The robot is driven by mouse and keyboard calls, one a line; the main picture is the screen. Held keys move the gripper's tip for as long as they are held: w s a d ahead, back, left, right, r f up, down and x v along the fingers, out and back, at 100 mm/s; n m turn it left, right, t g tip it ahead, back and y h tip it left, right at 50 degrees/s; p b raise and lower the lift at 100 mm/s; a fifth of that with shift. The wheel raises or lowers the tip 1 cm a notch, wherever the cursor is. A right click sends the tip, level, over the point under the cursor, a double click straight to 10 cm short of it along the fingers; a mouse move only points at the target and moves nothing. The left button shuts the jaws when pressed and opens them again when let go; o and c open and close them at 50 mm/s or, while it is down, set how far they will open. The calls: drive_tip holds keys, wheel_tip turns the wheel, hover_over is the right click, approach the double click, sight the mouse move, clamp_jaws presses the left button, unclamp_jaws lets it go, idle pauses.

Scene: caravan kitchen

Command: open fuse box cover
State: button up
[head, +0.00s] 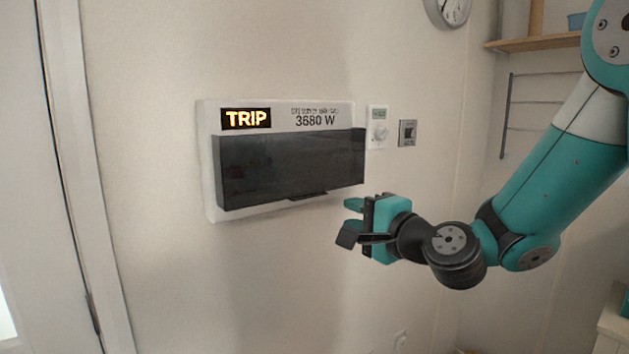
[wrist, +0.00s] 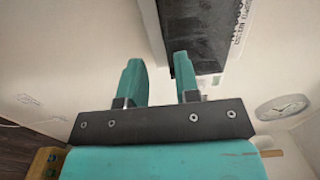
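The fuse box (head: 208,160) is a white panel on the wall with a lit "TRIP" sign and "3680 W" printed on it. Its dark cover (head: 290,165) hangs over the lower part and looks shut, with a small black lip (head: 308,196) at its bottom edge. My gripper (head: 348,220) is to the right of and below the cover, apart from it in the head view. In the wrist view my gripper (wrist: 160,75) has its two teal fingers apart with nothing between them. The dark cover (wrist: 190,35) shows beyond the fingertips, at upper middle.
A thermostat (head: 378,128) and a small grey switch plate (head: 408,133) are on the wall right of the fuse box. A clock (head: 452,10) and a wooden shelf (head: 540,42) are higher up. A white door frame (head: 75,150) stands at left. The wall below the box is clear.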

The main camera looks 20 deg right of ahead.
sight(311, 197)
drive_tip(key=p+x, duration=0.7)
drive_tip(key=x, duration=0.3)
drive_tip(key=shift+w+a+r+p, duration=0.15)
drive_tip(key=shift+w+p, duration=0.25)
drive_tip(key=shift+w+a+f+p, duration=0.1)
drive_tip(key=shift+w+p, duration=0.05)
drive_tip(key=shift+w, duration=0.2)
drive_tip(key=shift+w+a+f+p, duration=0.1)
drive_tip(key=shift+w+f+p, duration=0.05)
drive_tip(key=shift+w, duration=0.2)
drive_tip(key=shift+c, duration=0.3)
clamp_jaws()
